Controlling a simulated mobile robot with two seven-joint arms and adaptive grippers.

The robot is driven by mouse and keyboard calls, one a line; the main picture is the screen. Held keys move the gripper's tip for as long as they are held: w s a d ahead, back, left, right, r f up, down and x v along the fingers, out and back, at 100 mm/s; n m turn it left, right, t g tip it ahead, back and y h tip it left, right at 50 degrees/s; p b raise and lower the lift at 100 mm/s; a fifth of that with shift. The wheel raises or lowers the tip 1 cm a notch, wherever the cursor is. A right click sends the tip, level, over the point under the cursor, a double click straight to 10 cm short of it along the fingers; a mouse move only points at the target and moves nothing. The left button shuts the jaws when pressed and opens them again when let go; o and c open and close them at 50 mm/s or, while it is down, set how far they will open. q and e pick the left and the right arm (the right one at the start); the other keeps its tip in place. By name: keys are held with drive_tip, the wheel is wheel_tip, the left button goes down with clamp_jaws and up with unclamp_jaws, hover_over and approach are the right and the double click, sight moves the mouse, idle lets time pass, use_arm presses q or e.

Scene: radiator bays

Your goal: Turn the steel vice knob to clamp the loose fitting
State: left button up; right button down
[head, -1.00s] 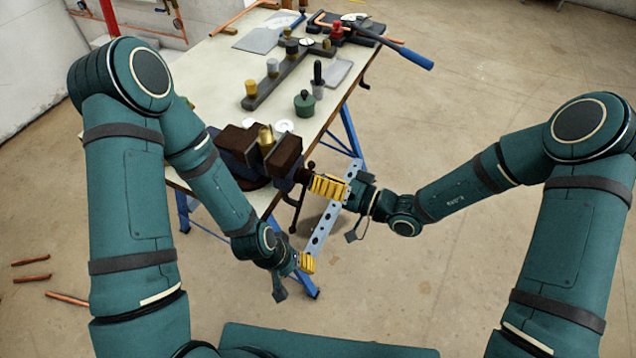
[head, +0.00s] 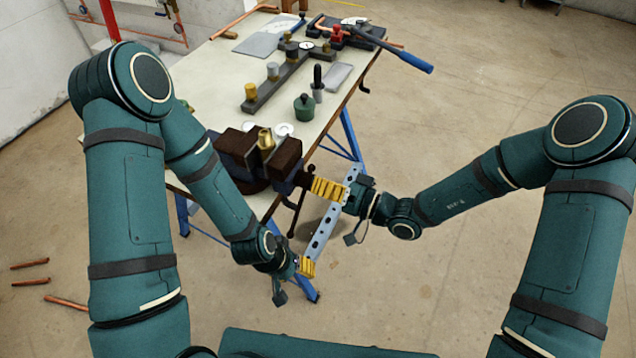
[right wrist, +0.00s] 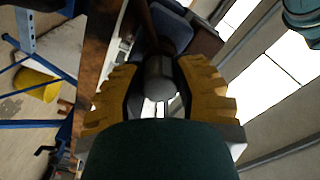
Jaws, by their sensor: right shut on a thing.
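The dark bench vice (head: 288,157) sits at the near corner of the bench, and the brass fitting (head: 265,139) stands upright between its jaws. Whether the jaws touch the fitting on both sides is not clear. My right gripper (head: 326,189) is at the near side of the vice, shut on the steel knob (right wrist: 160,76). In the right wrist view the grey round knob lies between the yellow fingers.
A green lidded pot (head: 304,108), a dark holder bar (head: 262,97) with several small pieces, and a blue-handled tool (head: 413,61) lie farther back on the bench. Copper pipe pieces (head: 66,301) lie on the floor at left. The floor right of the bench is clear.

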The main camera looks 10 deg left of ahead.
drive_tip(key=m+p, duration=0.1)
drive_tip(key=m, duration=0.3)
drive_tip(key=shift+r+p, duration=0.1)
drive_tip(key=shift+p, duration=0.2)
drive_tip(key=m+p, duration=0.1)
drive_tip(key=m, duration=0.1)
drive_tip(key=shift+m, duration=0.4)
drive_tip(key=m+p, duration=0.2)
drive_tip(key=m, duration=0.2)
drive_tip(key=m+p, duration=0.2)
drive_tip(key=m, duration=0.3)
drive_tip(key=m+p, duration=0.2)
drive_tip(key=m, duration=0.2)
drive_tip(key=m+p, duration=0.1)
drive_tip(key=m, duration=0.2)
drive_tip(key=shift+m, duration=0.4)
drive_tip(key=m+p, duration=0.1)
drive_tip(key=m, duration=0.2)
drive_tip(key=shift+m, duration=0.3)
use_arm(q)
wheel_tip(320, 180, up, 12)
drive_tip(key=w+p, duration=0.1)
drive_tip(key=w, duration=0.1)
drive_tip(key=shift+a+r+t, duration=0.2)
drive_tip(key=shift+a+t, duration=0.1)
use_arm(e)
drive_tip(key=shift+f+m, duration=0.2)
drive_tip(key=shift+m, duration=1.2)
